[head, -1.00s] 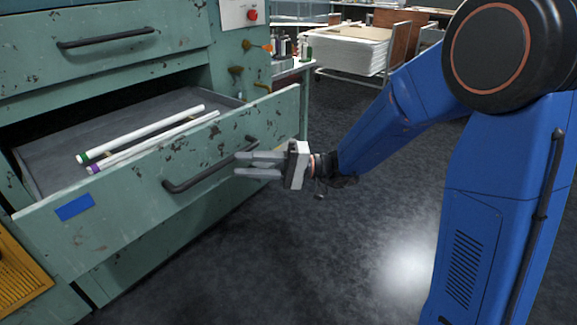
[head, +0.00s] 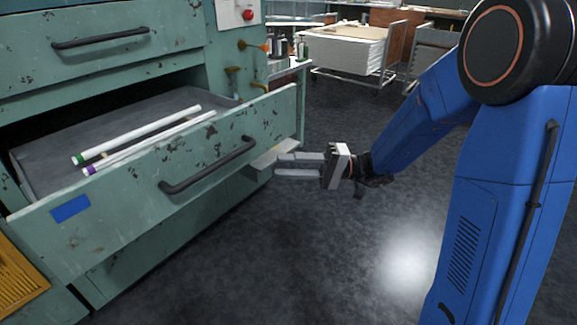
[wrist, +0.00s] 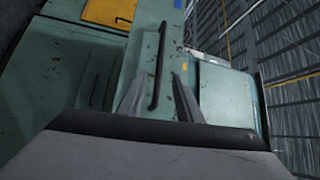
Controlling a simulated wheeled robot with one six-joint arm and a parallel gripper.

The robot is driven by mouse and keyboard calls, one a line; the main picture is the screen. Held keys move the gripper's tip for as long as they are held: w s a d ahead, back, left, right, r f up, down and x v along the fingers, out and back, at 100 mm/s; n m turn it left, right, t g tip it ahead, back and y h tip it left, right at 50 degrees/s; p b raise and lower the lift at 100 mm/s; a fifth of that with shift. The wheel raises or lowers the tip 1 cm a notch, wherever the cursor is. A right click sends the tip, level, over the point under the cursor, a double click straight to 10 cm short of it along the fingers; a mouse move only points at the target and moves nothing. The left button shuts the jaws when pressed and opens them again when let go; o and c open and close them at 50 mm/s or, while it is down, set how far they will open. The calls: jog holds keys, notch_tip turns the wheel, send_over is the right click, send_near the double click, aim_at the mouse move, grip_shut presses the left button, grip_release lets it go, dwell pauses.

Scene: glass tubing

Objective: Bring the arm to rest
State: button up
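My gripper (head: 300,165) is in the head view, to the right of the open drawer (head: 110,225) and clear of its black handle (head: 208,167). Its two grey fingers point left with a gap between them, and nothing is held. In the wrist view the fingers (wrist: 157,98) stand apart, with the drawer handle (wrist: 158,65) beyond them. My blue arm reaches down from the right side of the head view.
The drawer of the green cabinet (head: 130,75) stands open with glass tubes inside, one with a green end (head: 140,134) and one with a purple end (head: 150,142). A cart (head: 350,48) stands behind. The dark floor (head: 260,270) is clear.

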jog(key=s+d+f+g+h, duration=0.1)
jog(key=s+d+f+h, duration=0.15)
jog(key=s+h, duration=0.45)
jog(key=s+d+f+h, duration=0.1)
jog(key=s+d+h, duration=0.25)
jog(key=s, duration=0.65)
jog(key=s+d+m+t+h, duration=0.1)
jog(key=s+d+t+h, duration=0.1)
jog(key=d, duration=0.7)
jog(key=s+d+m+t+h, duration=0.1)
jog(key=s+d+t+h, duration=0.2)
jog(key=d, duration=0.7)
jog(key=shift+s+d+f+m+t+h, duration=0.15)
jog(key=shift+s+m+t+h, duration=0.15)
jog(key=shift+t+h, duration=1.4)
jog(key=shift+g+h, duration=0.35)
jog(key=shift+g, duration=0.05)
